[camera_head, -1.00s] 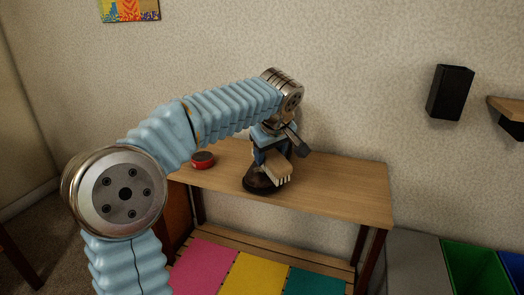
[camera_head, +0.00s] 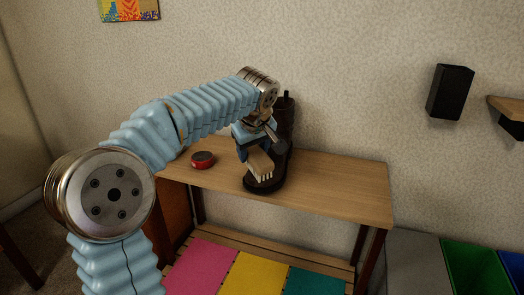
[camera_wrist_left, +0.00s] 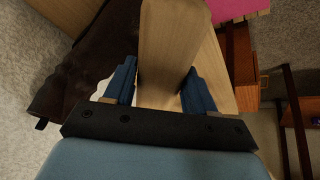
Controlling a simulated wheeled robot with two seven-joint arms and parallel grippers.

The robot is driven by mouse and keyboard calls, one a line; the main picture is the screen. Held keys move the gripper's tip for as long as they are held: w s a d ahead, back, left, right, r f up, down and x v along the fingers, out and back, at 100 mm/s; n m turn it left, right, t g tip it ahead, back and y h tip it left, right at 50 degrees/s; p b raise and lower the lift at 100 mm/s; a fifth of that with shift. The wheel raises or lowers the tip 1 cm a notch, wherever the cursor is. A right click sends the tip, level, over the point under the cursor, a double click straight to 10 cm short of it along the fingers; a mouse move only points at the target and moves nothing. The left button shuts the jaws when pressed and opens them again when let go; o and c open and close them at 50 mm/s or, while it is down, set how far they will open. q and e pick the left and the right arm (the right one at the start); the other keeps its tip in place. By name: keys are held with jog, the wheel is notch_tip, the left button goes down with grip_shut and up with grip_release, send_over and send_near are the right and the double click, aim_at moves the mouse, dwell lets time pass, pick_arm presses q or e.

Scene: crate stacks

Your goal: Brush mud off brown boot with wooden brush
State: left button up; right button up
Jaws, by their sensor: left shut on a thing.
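The brown boot (camera_head: 284,130) stands upright on the wooden table, partly hidden behind my left arm. My left gripper (camera_head: 254,150) is shut on the wooden brush (camera_head: 260,165) and holds it at the boot's front, bristles facing down and to the right. I cannot tell whether the bristles touch the boot. In the left wrist view, the brush's pale wooden back (camera_wrist_left: 168,45) sits between the blue fingers (camera_wrist_left: 160,88), with the dark brown boot (camera_wrist_left: 85,65) beside it on the left. Mud cannot be made out. My right gripper is not in view.
A red and black round tin (camera_head: 203,159) stands on the table (camera_head: 340,185) left of the boot. The table's right part is clear. Pink, yellow and teal panels lie on the lower shelf. Grey, green and blue bins stand at right.

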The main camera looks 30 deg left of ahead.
pick_arm(q)
jog(key=shift+s+a, duration=0.25)
jog(key=shift+a, duration=0.8)
jog(key=shift+s+d+r+p, duration=0.1)
jog(key=shift+s+r+p, duration=0.1)
jog(key=shift+r+p, duration=0.7)
jog(key=shift+s+d+r+p, duration=0.1)
jog(key=shift+s+r+p, duration=0.1)
jog(key=shift+r+p, duration=0.6)
jog(key=shift+s+r+p, duration=0.2)
jog(key=shift+r+p, duration=0.3)
jog(key=shift+r, duration=0.75)
jog(key=r, duration=0.1)
jog(key=r+p, duration=0.2)
jog(key=shift+s, duration=0.25)
jog(key=shift+d, duration=0.1)
